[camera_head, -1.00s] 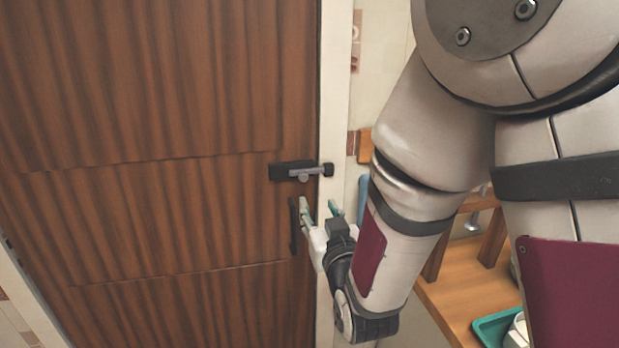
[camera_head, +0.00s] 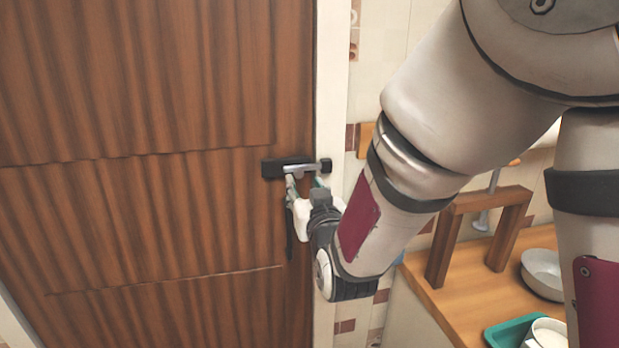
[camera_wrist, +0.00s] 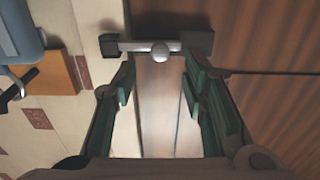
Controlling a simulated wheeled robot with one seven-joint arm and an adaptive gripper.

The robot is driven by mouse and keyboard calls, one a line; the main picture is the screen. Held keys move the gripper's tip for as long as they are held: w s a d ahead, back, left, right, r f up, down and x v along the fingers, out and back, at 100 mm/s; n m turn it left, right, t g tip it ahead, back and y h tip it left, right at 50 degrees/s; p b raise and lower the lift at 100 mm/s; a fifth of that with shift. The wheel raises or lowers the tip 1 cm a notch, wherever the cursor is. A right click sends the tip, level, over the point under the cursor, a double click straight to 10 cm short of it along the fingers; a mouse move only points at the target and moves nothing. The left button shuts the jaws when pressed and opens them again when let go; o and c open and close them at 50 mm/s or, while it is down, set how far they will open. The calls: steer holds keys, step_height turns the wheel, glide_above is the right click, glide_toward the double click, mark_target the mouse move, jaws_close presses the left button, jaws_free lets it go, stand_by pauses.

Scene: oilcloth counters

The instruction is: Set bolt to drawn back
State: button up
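The bolt has a black housing (camera_head: 271,168) on the brown door (camera_head: 150,220) and a silver bar (camera_head: 303,168). The bar spans to the black keeper (camera_head: 325,165) on the pale door frame. In the wrist view the bar (camera_wrist: 135,46) reaches from the housing (camera_wrist: 197,43) at right to the keeper (camera_wrist: 109,45) at left, with a round knob (camera_wrist: 160,52) between. My gripper (camera_head: 305,184) is just below the bar. The wrist view shows my gripper (camera_wrist: 158,86) open and empty, its green-padded fingers either side of the knob's line, apart from it.
A dark door handle (camera_head: 290,238) sits below the bolt, partly behind my gripper. At right is a wooden counter (camera_head: 455,305) with a wooden stand (camera_head: 440,245), a metal bowl (camera_head: 543,272), a green tray (camera_head: 508,332) and a white cup (camera_head: 546,335).

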mark_target(299, 175)
steer(key=x, duration=0.6)
